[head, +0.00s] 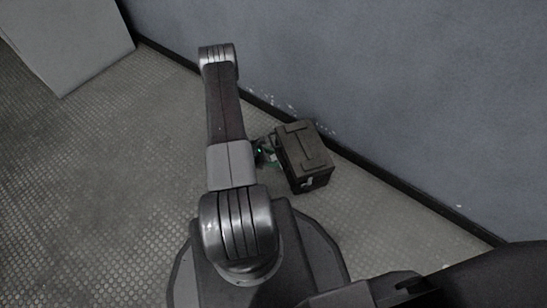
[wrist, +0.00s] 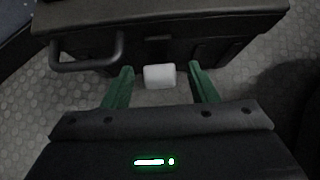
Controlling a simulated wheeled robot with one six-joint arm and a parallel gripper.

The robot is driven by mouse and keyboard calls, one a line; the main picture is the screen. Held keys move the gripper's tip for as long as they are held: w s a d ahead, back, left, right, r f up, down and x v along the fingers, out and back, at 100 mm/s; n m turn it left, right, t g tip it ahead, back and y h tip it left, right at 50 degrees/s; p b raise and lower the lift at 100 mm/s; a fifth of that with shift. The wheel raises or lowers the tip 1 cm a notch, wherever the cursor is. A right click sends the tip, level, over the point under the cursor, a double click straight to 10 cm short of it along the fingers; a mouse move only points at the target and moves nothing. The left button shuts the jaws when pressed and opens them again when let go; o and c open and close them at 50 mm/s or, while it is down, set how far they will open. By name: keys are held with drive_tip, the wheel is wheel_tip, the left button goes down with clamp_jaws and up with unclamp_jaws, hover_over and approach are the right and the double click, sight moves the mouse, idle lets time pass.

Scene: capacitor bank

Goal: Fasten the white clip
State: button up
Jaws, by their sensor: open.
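The white clip (wrist: 159,77) is a small pale block at the lower edge of a dark box (wrist: 185,42) in the wrist view. My gripper (wrist: 161,69) has two green fingers, spread open, one on each side of the clip with a gap on both sides. I cannot tell whether the fingertips reach as far as the clip. Nothing is held. In the head view the dark box (head: 302,155) stands on the floor by the wall, and my gripper (head: 266,150) is at its left side, mostly hidden behind my arm. The clip cannot be made out there.
A dark bar handle (wrist: 88,52) sticks out of the box left of the clip. A small pale piece (head: 307,183) shows on the box's near side. The blue-grey wall (head: 400,100) runs close behind the box. A light cabinet (head: 65,35) stands far left; the floor between is clear.

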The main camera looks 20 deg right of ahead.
drive_tip(key=p+v, duration=0.3)
drive_tip(key=v, duration=0.9)
drive_tip(key=shift+r, duration=0.25)
drive_tip(key=shift+a, duration=0.15)
drive_tip(key=shift+f, duration=0.1)
drive_tip(key=shift+c, duration=1.3)
drive_tip(key=shift+w+a+f+h+b, duration=0.15)
drive_tip(key=shift+a+f+h+b, duration=0.05)
drive_tip(key=shift+a+f+b, duration=0.35)
drive_tip(key=shift+w+a+f+h+b, duration=0.15)
drive_tip(key=shift+a+f+h+b, duration=0.05)
drive_tip(key=shift+a+f+b, duration=0.4)
drive_tip(key=c, duration=0.7)
drive_tip(key=shift+h, duration=0.8)
drive_tip(key=a+f, duration=0.1)
drive_tip(key=a+f+b, duration=0.2)
drive_tip(key=a, duration=0.1)
drive_tip(key=shift+s, duration=0.35)
clamp_jaws()
drive_tip(key=d+r+b+x, duration=0.1)
drive_tip(key=b+x, duration=0.3)
drive_tip(key=x, duration=0.8)
drive_tip(key=shift+d+r, duration=0.3)
drive_tip(key=shift+r, duration=0.4)
